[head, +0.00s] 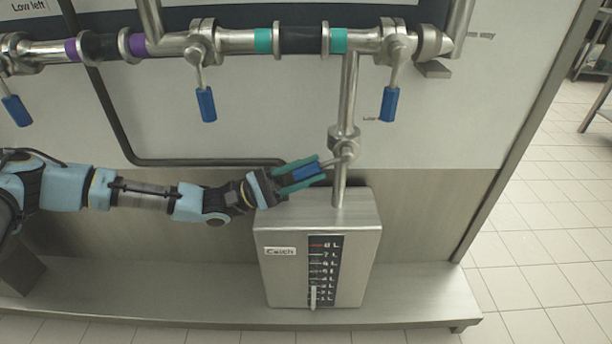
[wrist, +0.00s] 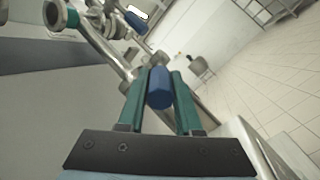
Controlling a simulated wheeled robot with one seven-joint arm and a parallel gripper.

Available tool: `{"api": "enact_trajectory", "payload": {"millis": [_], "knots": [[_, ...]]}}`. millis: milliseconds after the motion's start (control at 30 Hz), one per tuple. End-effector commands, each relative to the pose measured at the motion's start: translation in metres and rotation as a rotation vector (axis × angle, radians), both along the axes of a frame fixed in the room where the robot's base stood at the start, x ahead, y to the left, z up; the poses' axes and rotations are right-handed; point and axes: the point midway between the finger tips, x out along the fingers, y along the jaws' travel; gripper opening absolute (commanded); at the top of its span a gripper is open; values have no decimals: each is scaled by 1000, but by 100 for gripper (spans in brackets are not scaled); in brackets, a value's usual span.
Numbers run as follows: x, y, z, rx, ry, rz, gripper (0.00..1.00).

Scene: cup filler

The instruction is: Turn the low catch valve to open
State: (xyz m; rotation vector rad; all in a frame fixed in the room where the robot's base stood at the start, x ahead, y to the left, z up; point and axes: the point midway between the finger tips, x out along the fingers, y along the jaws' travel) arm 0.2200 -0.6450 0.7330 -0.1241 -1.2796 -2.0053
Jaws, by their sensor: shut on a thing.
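The low catch valve (head: 346,150) sits on the vertical steel pipe just above the catch tank. Its blue handle (head: 309,173) points to the left and slightly down from the pipe. My gripper (head: 303,174) comes in from the left and is shut on this handle, with one green finger on each side. In the wrist view the blue handle (wrist: 159,88) lies between the two fingers of my gripper (wrist: 160,98). The steel catch tank (head: 320,255), labelled "Catch" with a litre scale, stands below the valve.
A horizontal pipe (head: 237,41) with purple and teal bands runs above. Several other blue-handled valves hang from it, such as the middle one (head: 207,104) and the right one (head: 389,104). A steel ledge (head: 420,296) runs below. Tiled floor (head: 540,230) is free at right.

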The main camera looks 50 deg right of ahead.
Motion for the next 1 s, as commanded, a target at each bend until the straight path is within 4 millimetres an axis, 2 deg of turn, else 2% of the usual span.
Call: {"api": "enact_trajectory", "payload": {"millis": [33, 633, 667, 900, 1000], "knots": [[0, 0, -6, -8, 14, 1, 0], [-2, -1, -7, -38, 52, 0, 0], [-2, -1, -7, -38, 52, 0, 35], [-2, -1, -6, -38, 52, 0, 62], [-2, -1, -5, -39, 53, 0, 63]]}}
